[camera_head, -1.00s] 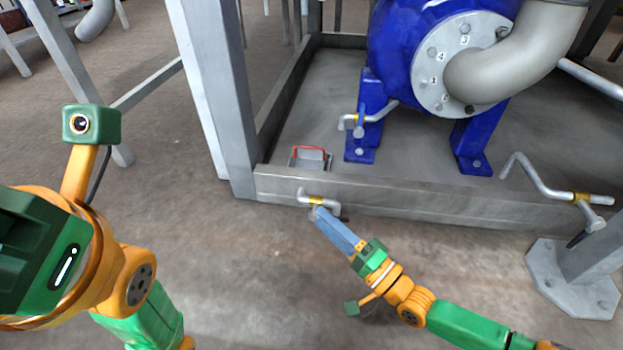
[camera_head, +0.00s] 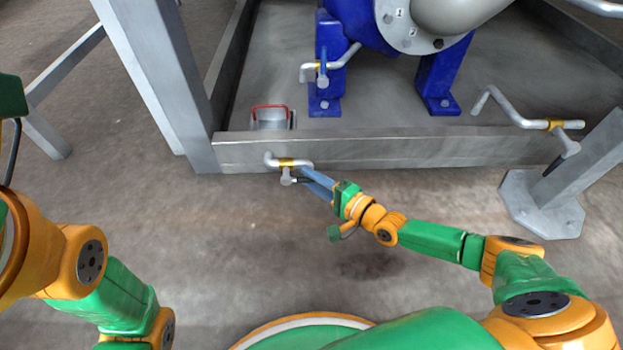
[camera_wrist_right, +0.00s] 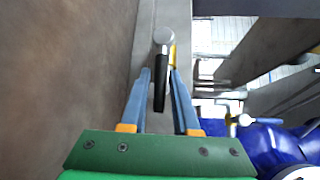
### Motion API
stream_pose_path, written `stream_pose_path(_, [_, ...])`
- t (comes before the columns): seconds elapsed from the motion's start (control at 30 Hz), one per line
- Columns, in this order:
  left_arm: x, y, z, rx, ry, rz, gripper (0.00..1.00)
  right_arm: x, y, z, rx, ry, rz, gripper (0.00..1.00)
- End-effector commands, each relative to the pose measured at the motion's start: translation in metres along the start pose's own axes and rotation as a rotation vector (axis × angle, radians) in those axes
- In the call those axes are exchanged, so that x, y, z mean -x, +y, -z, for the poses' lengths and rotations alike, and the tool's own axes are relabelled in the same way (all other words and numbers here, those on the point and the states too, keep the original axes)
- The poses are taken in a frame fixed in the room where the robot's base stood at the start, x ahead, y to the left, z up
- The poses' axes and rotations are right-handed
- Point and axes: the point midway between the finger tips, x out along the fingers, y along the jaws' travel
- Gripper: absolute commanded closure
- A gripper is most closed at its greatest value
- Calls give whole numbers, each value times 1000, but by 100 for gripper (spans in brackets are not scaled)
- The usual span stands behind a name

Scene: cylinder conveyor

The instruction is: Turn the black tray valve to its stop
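The tray valve (camera_head: 287,181) sits on a short grey pipe with a yellow band, at the front wall of the metal tray (camera_head: 380,150). Its black lever (camera_wrist_right: 160,92) shows clearly in the right wrist view, pointing back towards my palm. My right gripper (camera_head: 309,182) is at the valve, its two blue fingers on either side of the lever. In the right wrist view the fingers (camera_wrist_right: 161,76) are apart, with gaps visible between them and the lever. My left gripper is out of view; only parts of my left arm show at the left edge.
A blue pump (camera_head: 440,75) stands in the tray. Another valve with a blue lever (camera_head: 322,72) is beside it. A pipe with a black-handled valve (camera_head: 568,146) is at the right by a steel post (camera_head: 590,155). A red-handled item (camera_head: 270,117) lies inside the tray. The front floor is clear.

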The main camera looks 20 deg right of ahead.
Motion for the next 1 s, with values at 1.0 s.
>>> stream_pose_path(1.0, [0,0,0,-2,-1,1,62,0,0,0,1,0,0,100])
